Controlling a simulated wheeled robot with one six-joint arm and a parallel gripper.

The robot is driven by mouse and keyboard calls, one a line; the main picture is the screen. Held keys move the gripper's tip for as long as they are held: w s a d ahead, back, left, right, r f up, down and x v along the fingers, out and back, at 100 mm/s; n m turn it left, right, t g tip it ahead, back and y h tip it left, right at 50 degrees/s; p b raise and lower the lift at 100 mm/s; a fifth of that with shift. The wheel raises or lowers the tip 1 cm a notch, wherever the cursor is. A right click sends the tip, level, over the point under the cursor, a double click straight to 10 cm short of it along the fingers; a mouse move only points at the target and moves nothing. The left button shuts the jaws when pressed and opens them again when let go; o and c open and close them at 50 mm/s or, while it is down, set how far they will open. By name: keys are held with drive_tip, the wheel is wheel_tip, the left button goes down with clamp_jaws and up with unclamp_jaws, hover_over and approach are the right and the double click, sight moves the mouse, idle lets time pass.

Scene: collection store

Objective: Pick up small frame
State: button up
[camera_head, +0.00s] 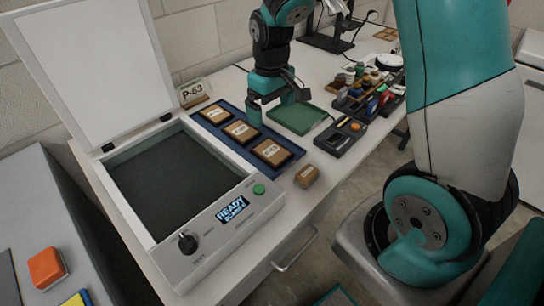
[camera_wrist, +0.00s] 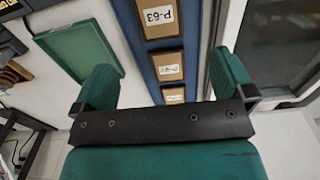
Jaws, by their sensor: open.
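Three brown frames with white labels lie in a row on a long blue tray (camera_head: 290,165). The far frame (camera_head: 215,113) looks smallest, the middle frame (camera_head: 241,131) lies between, and the near frame (camera_head: 272,152) looks largest. In the wrist view the near frame (camera_wrist: 160,18) reads P-63, with the middle frame (camera_wrist: 169,66) and far frame (camera_wrist: 174,95) below it. The far frame is partly hidden there by the gripper's body. My gripper (camera_head: 277,108) is open and empty, above the tray's far right side. Its two fingers (camera_wrist: 163,64) stand wide apart in the wrist view.
A scanner (camera_head: 205,240) with its lid raised stands left of the tray; its display shows READY. A P-63 card (camera_head: 193,93) stands behind the tray.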

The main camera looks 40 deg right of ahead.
hover_over(273, 152)
wheel_tip(273, 152, down, 8)
drive_tip(key=shift+w+a+r, duration=0.1)
drive_tip(key=shift+a, duration=0.05)
drive_tip(key=f, duration=0.5)
drive_tip(key=shift+d+f, duration=0.2)
drive_tip(key=shift+f, duration=0.1)
drive_tip(key=shift+c, duration=0.2)
drive_tip(key=c, duration=0.8)
drive_tip(key=shift+r, duration=0.15)
